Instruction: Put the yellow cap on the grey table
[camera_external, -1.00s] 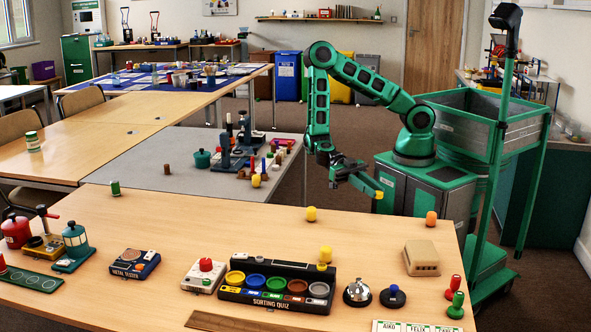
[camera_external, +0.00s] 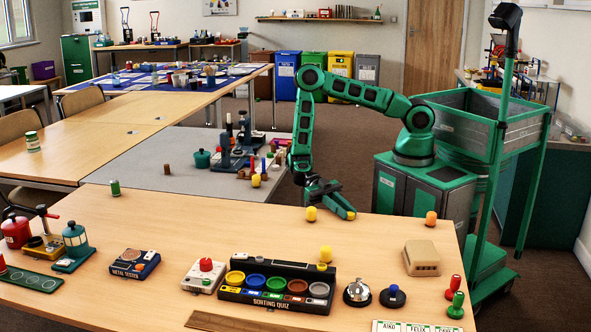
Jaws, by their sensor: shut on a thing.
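My gripper (camera_external: 345,209) is shut on a small yellow cap (camera_external: 351,215). They show in front of the far edge of the near wooden table, right of centre. I cannot tell how high above the wood the cap is. The grey table (camera_external: 135,168) lies farther back and to the left, behind the near wooden table. Another yellow piece (camera_external: 311,214) stands on the near wooden table just left of my gripper. One more yellow piece (camera_external: 256,180) stands on the grey table near its right side.
The grey table holds a green pot (camera_external: 202,158), a brown piece (camera_external: 167,169) and a dark microscope-like device (camera_external: 228,150) among small pieces. Its front left is bare. The near wooden table (camera_external: 215,220) carries a sorting quiz box (camera_external: 262,297) and an orange piece (camera_external: 431,218).

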